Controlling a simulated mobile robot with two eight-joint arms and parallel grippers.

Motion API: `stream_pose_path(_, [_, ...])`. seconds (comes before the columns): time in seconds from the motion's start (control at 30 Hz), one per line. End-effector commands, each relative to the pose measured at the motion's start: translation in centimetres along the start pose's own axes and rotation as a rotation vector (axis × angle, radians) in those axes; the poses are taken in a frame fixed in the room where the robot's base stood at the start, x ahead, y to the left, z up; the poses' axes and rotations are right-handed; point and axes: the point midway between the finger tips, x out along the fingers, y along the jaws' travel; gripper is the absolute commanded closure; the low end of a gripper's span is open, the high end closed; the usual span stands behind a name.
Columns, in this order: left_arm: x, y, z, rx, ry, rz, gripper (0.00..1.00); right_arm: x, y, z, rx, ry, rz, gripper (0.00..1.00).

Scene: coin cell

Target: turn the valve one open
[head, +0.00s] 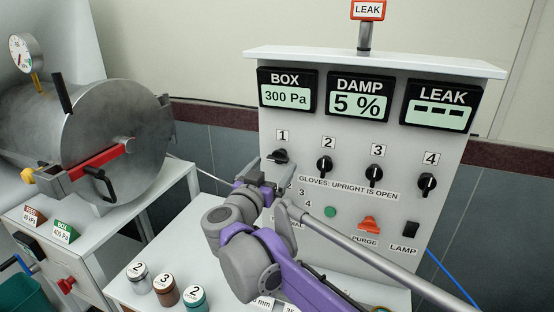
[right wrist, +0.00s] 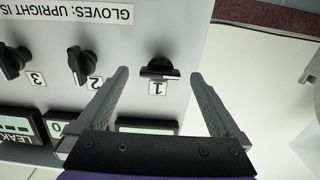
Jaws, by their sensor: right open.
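Valve one (head: 279,156) is the black knob under the label 1 at the left of the white panel. Its handle lies sideways, while the knobs of valves two (head: 324,166), three (head: 374,175) and four (head: 427,183) stand about upright. My right gripper (head: 264,176) is in front of the panel, just below and left of valve one. In the right wrist view valve one (right wrist: 160,69) shows upside down between the two spread fingers. The fingers are open and empty, and I see no contact with the knob. My left gripper is out of view.
The panel's displays read BOX 300 Pa (head: 286,96), DAMP 5 % (head: 358,103) and LEAK with dashes (head: 440,107). A strip (head: 350,187) says upright is open. Below are a red purge knob (head: 369,223) and a lamp switch (head: 411,230). Jars (head: 166,290) stand at the front.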

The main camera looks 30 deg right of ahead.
Motion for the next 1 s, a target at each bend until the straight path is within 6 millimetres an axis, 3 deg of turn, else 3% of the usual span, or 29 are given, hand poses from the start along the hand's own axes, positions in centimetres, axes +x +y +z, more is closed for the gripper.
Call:
stream_pose_path(0.1, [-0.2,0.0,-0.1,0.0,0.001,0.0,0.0,2.1,0.1,-0.1,0.0,0.001,0.002,0.0])
stream_pose_path(0.23, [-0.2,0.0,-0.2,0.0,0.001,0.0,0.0,3.4,0.0,0.0,0.0,0.0,0.001,0.0])
stream_pose_path(0.63, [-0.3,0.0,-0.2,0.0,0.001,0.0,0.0,4.1,0.0,0.0,0.001,0.0,-0.002,0.02])
stream_pose_path(1.0, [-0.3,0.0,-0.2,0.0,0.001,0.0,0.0,4.0,0.0,0.0,0.001,0.0,-0.002,0.68])
